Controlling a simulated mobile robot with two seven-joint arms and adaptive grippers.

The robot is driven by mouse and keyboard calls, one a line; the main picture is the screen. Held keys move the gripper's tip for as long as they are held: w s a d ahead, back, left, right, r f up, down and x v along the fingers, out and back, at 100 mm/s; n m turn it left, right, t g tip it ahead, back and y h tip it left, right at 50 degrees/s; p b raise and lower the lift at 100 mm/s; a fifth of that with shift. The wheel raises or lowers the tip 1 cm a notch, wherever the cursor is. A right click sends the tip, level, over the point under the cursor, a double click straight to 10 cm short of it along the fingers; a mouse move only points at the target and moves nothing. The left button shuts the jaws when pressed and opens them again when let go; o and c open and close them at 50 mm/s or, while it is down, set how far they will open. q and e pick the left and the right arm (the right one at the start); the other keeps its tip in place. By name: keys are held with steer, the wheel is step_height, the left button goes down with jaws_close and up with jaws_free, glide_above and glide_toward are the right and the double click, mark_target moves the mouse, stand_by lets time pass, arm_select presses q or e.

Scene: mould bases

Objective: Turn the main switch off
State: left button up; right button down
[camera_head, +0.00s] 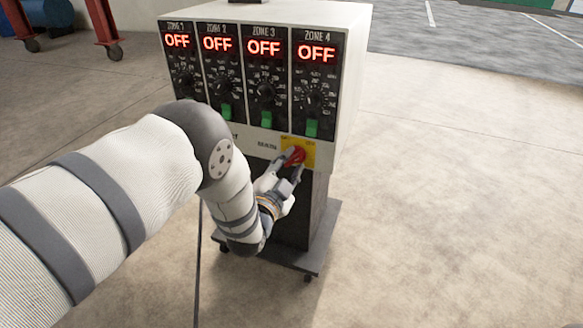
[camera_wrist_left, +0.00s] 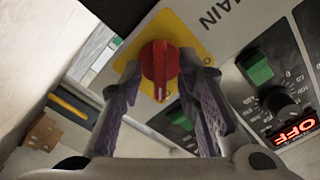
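The main switch is a red rotary knob (camera_head: 294,155) on a yellow plate (camera_head: 309,149), low on the front of the control box, beside the word MAIN. In the left wrist view the red knob (camera_wrist_left: 158,70) sits on its yellow plate (camera_wrist_left: 189,37). My left gripper (camera_head: 291,168) is at the knob in the head view. My right gripper is not in view.
The white control box (camera_head: 345,90) stands on a wheeled stand (camera_head: 322,235). Its four zone panels all read OFF, with green switches (camera_head: 312,128) below their dials. Red-legged equipment (camera_head: 103,25) stands at the back left. The floor on the right is clear.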

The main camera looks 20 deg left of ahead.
arm_select(q)
steer(key=shift+w, duration=0.2)
jaws_close()
